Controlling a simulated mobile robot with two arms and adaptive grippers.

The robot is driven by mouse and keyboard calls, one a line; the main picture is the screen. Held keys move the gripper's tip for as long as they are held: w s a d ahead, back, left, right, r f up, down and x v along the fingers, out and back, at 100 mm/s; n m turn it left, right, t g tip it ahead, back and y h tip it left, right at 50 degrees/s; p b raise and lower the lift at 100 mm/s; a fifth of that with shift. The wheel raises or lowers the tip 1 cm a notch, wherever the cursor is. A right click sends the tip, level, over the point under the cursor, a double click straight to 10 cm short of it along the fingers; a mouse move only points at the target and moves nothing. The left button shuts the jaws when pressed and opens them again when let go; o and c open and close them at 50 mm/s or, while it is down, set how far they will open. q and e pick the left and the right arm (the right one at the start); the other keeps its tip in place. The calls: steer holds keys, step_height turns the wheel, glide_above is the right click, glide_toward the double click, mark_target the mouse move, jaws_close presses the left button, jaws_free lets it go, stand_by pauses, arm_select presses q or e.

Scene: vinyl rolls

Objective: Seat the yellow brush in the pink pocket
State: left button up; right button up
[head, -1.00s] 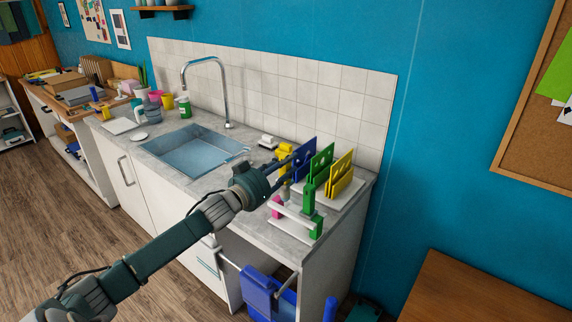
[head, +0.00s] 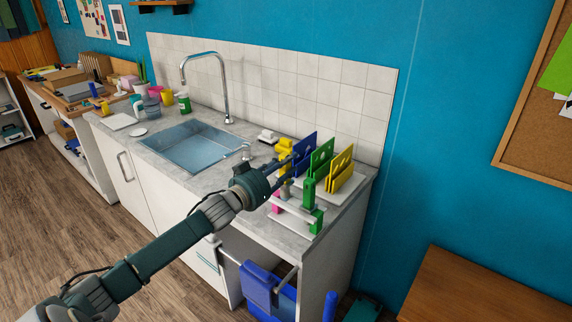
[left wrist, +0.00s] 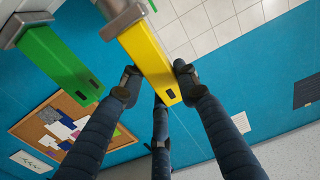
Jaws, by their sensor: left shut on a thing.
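The yellow brush (head: 284,147) is held upright by my left gripper (head: 289,163) over the worktop right of the sink. In the left wrist view the fingers of the left gripper (left wrist: 158,80) close around the yellow brush's handle (left wrist: 150,58), with a grey part at its far end. The pink pocket (head: 276,203) is on the white rack (head: 292,213), low beside the gripper and partly hidden by it. I cannot tell whether the brush's lower end touches the pocket. A green brush (head: 309,191) stands to the right; it also shows in the left wrist view (left wrist: 58,62). My right gripper is out of view.
Blue (head: 304,152), green (head: 320,158) and yellow (head: 340,174) boards stand close behind the rack. The sink (head: 193,148) and tap (head: 228,112) are to the left. A blue bin (head: 268,288) is below the worktop, whose right edge is close.

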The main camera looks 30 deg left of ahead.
mark_target(286, 182)
arm_select(q)
steer(key=shift+f+b, duration=0.5)
steer(key=shift+f, duration=0.5)
steer(key=shift+f, duration=0.1)
steer(key=shift+f+b, duration=0.7)
steer(key=shift+f, duration=0.75)
steer(key=shift+f, duration=0.1)
steer(key=o, duration=1.8)
